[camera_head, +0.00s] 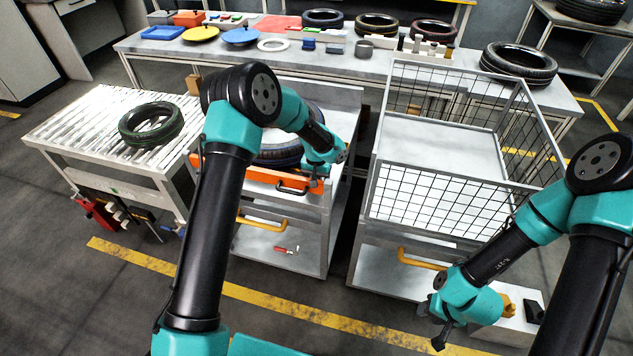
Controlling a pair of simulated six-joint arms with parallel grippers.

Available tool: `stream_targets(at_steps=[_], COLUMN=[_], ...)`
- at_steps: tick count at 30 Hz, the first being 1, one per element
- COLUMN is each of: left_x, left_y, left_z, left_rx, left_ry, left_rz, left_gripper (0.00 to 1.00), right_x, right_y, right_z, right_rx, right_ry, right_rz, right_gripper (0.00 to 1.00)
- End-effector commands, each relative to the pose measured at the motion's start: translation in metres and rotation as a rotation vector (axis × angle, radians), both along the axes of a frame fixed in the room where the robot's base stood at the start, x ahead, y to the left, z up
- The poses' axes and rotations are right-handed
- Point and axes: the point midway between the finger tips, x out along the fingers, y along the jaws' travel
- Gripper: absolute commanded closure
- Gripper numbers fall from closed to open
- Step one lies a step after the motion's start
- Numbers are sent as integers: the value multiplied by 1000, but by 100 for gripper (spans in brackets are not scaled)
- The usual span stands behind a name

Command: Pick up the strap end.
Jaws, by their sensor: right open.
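I cannot single out a strap end with certainty. An orange band (258,176) with a black loop (293,187) runs along the front of the middle cart. A small red and white piece (287,249) lies on that cart's lower shelf. My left gripper (318,181) is over the right end of the orange band; its fingers are too small and covered to read, and I cannot tell whether it touches. My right gripper (440,332) is open, low at the right, beside a white box. My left arm hides part of the middle cart.
A green-black tyre (150,124) lies on the roller conveyor (95,118) at left. An empty mesh-sided cart (435,192) stands right of the middle cart. A white box (515,328) with yellow and black pieces is at lower right. The back table (300,62) holds tyres and coloured trays.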

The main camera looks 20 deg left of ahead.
Motion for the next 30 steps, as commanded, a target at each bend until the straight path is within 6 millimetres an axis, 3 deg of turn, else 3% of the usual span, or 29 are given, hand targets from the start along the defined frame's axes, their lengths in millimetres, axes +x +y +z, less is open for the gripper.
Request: stream_targets(at_steps=[2, 18, 30], left_x=[0, 0, 1], left_y=[0, 0, 0], left_z=[0, 0, 9], left_rx=[0, 0, 0], left_ry=[0, 0, -2], left_rz=[0, 0, -1], left_gripper=[39, 91, 92], right_x=[0, 0, 0], right_y=[0, 0, 0], right_z=[0, 0, 0], right_rx=[0, 0, 0], right_ry=[0, 0, 0], right_rz=[0, 0, 0], right_gripper=[57, 57, 57])
